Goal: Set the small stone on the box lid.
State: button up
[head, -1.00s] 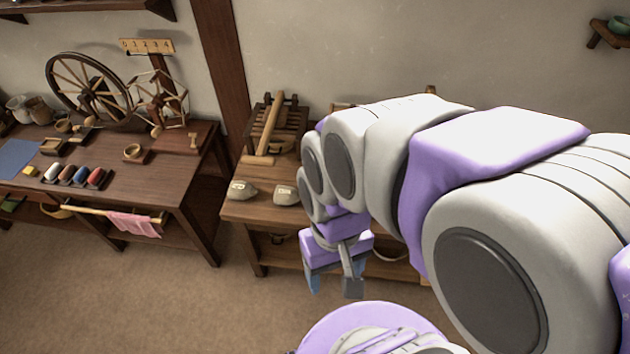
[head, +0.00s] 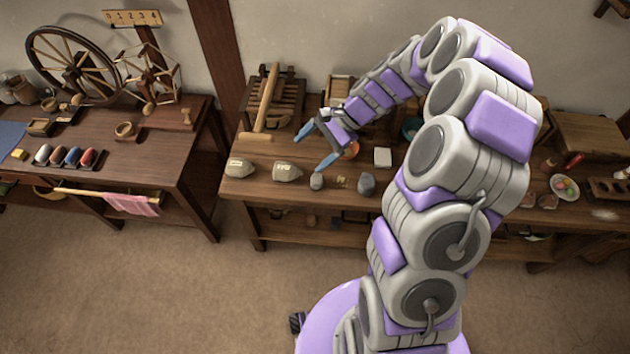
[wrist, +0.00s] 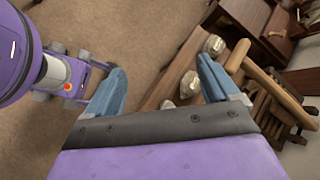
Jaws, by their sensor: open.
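A small grey stone (head: 316,181) sits near the front edge of the table, right of two larger labelled stones (head: 240,168) (head: 286,172). A darker, rounder stone (head: 366,184) lies farther right. My gripper (head: 312,149) is open and empty above the table, its blue fingers spread behind and over the small stone. In the wrist view my gripper (wrist: 160,65) also shows open, with the small stone (wrist: 167,104) between and below the fingers. A wooden box with a flat lid (head: 590,133) stands at the right back; my arm hides some of the table before it.
A white block (head: 382,157) lies right of my gripper. A plate of coloured pieces (head: 564,187) is at the right. A separate table (head: 150,165) with a spinning wheel stands left.

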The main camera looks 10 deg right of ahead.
jog(key=w+d+f+m+t, duration=0.2)
jog(key=w+d+f+m, duration=0.3)
jog(key=d+f, duration=0.35)
jog(key=m+t, duration=0.1)
jog(key=m, duration=0.4)
send_near(322, 178)
jog(key=b+x, duration=0.4)
jog(key=x, duration=0.8)
jog(key=shift+f+b, duration=0.25)
jog(key=shift+b, duration=0.15)
jog(key=shift+r, duration=0.1)
jog(key=shift+c, duration=0.2)
jog(key=c, duration=1.3)
jog(key=shift+d, duration=0.1)
jog(key=shift+c, duration=0.2)
jog(key=shift+r, duration=0.15)
